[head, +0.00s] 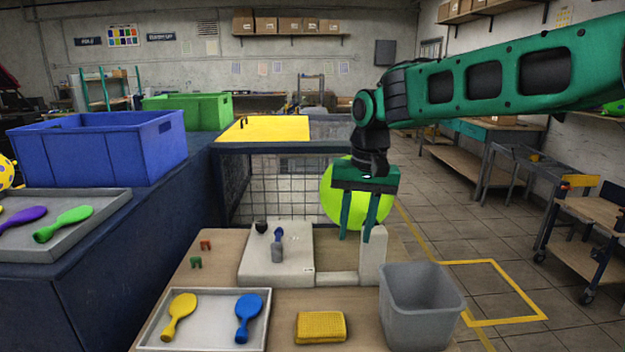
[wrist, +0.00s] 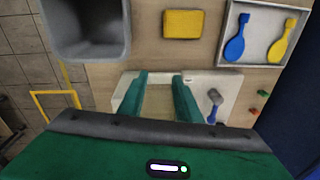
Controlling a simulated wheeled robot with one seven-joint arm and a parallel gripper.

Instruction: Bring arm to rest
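My arm (head: 490,75) reaches in from the right in the head view, with my green gripper (head: 357,230) pointing down above the back right part of the work table (head: 215,270). The gripper is open, and its two fingers are apart with nothing between them in the wrist view (wrist: 160,78). A white machine (head: 270,262) sits below the gripper, with an upright post (head: 373,255) at its right end. A lime-green balloon (head: 328,195) shows behind the gripper, partly hidden by it, and does not show in the wrist view.
A grey bin (head: 420,310), a yellow sponge (head: 320,327) and a tray (head: 207,293) with yellow (head: 178,316) and blue (head: 248,316) balloons occupy the table front. Red (head: 206,245) and green (head: 196,262) clips lie left of the machine. A blue crate (head: 100,150) stands at left.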

